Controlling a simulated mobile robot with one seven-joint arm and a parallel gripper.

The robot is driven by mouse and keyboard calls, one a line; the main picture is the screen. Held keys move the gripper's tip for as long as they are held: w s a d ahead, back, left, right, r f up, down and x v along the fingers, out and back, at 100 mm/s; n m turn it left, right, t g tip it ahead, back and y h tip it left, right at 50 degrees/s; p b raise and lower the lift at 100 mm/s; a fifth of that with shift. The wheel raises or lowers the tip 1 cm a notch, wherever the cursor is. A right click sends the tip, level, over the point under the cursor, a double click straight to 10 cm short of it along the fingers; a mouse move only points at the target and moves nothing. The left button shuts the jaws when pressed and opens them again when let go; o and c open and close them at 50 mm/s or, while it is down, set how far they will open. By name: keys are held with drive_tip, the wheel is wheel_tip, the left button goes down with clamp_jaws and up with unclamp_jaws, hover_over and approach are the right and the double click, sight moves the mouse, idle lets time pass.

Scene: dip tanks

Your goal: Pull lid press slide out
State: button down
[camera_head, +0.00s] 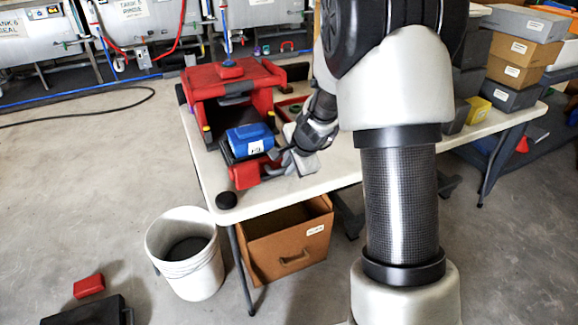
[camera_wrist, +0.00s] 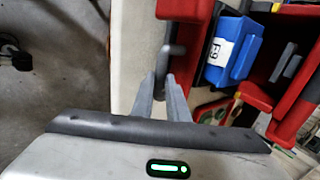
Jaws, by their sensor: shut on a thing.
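The lid press (camera_head: 205,95) is a red frame with a dark opening, standing on the white table. A blue box (camera_head: 245,138) with a white label sits at its front, above a red slide part (camera_head: 244,176). In the wrist view the blue box (camera_wrist: 232,50) lies right of my fingers, and the red slide front (camera_wrist: 185,8) is at the top edge. A grey handle (camera_wrist: 173,50) extends from it. My gripper (camera_wrist: 164,88) is shut on this handle's near end. In the head view my gripper (camera_head: 284,158) is beside the box, its fingertips partly hidden.
The table (camera_head: 262,200) has a black knob-like object (camera_head: 226,200) at its front corner. A white bucket (camera_head: 188,262) and a brown drawer box (camera_head: 288,245) stand below. Stacked boxes (camera_head: 520,50) fill the right rear. The floor at left is mostly open, crossed by a cable.

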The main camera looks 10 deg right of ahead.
drive_tip(key=c, duration=1.7)
unclamp_jaws()
drive_tip(key=p+v, duration=0.7)
drive_tip(key=v, duration=1)
drive_tip(key=shift+s+r, duration=0.1)
drive_tip(key=shift+r, duration=0.1)
